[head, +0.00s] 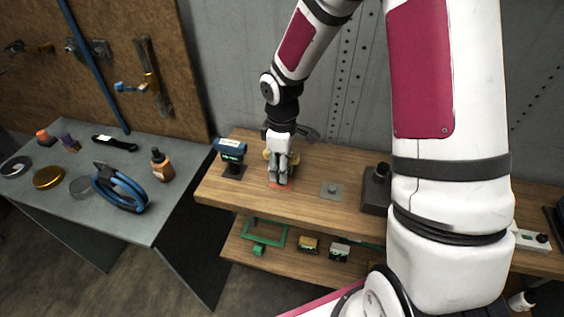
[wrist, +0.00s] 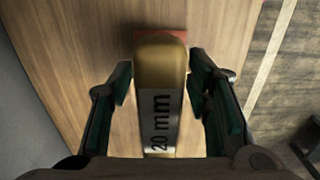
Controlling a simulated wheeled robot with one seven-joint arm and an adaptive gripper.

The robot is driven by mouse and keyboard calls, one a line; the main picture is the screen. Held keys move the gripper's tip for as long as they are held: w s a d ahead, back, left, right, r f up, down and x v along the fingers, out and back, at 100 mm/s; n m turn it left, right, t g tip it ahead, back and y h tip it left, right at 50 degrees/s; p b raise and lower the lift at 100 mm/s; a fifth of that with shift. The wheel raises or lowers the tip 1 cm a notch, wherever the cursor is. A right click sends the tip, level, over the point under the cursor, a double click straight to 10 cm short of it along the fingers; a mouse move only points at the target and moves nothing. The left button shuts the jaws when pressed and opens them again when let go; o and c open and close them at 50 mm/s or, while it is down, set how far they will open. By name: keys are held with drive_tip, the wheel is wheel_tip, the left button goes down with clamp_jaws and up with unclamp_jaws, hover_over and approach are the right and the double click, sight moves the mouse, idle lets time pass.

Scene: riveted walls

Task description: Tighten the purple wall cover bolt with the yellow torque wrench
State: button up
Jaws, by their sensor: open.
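My gripper (head: 279,178) points down over the wooden bench, above a small orange-red patch. In the wrist view its open fingers (wrist: 160,80) stand on either side of a yellow tool (wrist: 158,65) labelled "20 mm", with gaps visible on both sides. I cannot tell for sure that this is the torque wrench. In the head view only a bit of yellow (head: 266,155) shows behind my gripper. I cannot make out the purple wall cover bolt in either view.
A blue-topped device (head: 231,155) stands left of my gripper, and a grey plate (head: 332,190) lies to its right. A dark block (head: 376,188) stands further right. The grey table (head: 125,215) at left holds several items. A lower shelf (head: 285,262) carries small parts.

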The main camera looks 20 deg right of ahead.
drive_tip(key=shift+f, duration=0.15)
clamp_jaws()
drive_tip(key=shift+r, duration=0.9)
drive_tip(key=shift+s+r, duration=0.25)
drive_tip(key=shift+r, duration=0.8)
drive_tip(key=s+a+r+p, duration=0.1)
drive_tip(key=s+a, duration=0.1)
drive_tip(key=s, duration=1.3)
drive_tip(key=shift+s, duration=0.2)
drive_tip(key=shift+r, duration=0.1)
